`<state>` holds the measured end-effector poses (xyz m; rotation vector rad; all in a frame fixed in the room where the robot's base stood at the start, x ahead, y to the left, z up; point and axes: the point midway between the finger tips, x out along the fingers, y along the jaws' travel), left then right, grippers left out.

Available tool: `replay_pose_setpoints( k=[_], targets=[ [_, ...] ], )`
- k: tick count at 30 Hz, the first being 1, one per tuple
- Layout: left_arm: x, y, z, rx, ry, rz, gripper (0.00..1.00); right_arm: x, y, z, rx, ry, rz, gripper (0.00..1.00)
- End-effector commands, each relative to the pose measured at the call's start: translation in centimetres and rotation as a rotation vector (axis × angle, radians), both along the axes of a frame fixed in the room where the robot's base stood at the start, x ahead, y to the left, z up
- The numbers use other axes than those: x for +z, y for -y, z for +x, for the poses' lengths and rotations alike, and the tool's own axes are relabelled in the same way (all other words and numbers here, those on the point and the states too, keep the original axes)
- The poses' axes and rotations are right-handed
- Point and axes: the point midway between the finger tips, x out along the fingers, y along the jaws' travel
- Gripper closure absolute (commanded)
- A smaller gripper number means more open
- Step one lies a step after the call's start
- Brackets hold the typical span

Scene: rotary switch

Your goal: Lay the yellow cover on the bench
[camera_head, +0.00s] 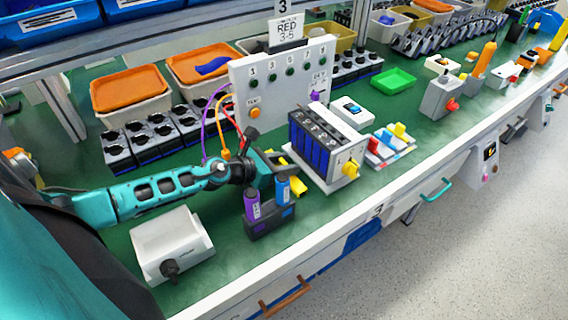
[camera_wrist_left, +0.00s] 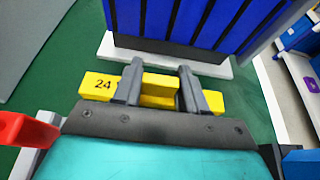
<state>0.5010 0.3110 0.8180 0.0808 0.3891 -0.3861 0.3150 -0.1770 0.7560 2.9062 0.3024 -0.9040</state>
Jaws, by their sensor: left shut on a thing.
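The yellow cover (camera_wrist_left: 98,85) is a flat bar marked "24" in the left wrist view. My left gripper (camera_wrist_left: 160,88) is shut on it, with a finger on each side of its middle. In the head view my left gripper (camera_head: 278,167) is just left of the white unit with dark blue modules (camera_head: 325,145), and a small part of the cover (camera_head: 284,160) shows beside it. The bench (camera_head: 220,215) has a green top. I cannot tell whether the cover touches it. My right gripper is not in view.
A caddy (camera_head: 272,222) with purple and blue items stands in front of my left gripper. A white box with a black knob (camera_head: 172,245) stands at left. The upright panel (camera_head: 290,85) with wires is behind. Some green top is bare between the white box and the caddy.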

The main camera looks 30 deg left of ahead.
Motion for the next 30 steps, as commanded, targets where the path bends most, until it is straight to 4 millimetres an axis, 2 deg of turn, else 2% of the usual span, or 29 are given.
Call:
replay_pose_setpoints(
  k=[1,2,9,16,20,22,30],
  targets=[
    [-0.4,0.0,0.0,0.0,0.0,0.0,0.87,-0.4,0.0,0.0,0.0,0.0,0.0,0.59],
    [-0.2,0.0,0.0,0.0,0.0,0.001,0.56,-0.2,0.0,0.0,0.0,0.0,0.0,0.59],
    [-0.2,0.0,0.0,0.0,-0.001,0.001,0.33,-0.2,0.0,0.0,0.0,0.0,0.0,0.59],
    [-0.2,0.0,0.0,-0.001,-0.001,0.001,0.33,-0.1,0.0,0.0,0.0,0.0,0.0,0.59],
    [0.5,0.0,0.0,0.0,0.0,0.001,0.33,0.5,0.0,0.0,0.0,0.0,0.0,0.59],
    [0.4,-0.3,-0.8,-0.002,-0.002,0.002,0.33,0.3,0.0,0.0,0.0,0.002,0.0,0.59],
    [1.8,-1.8,-4.4,-0.001,-0.003,0.002,0.33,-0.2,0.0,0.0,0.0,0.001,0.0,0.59]
  ],
)
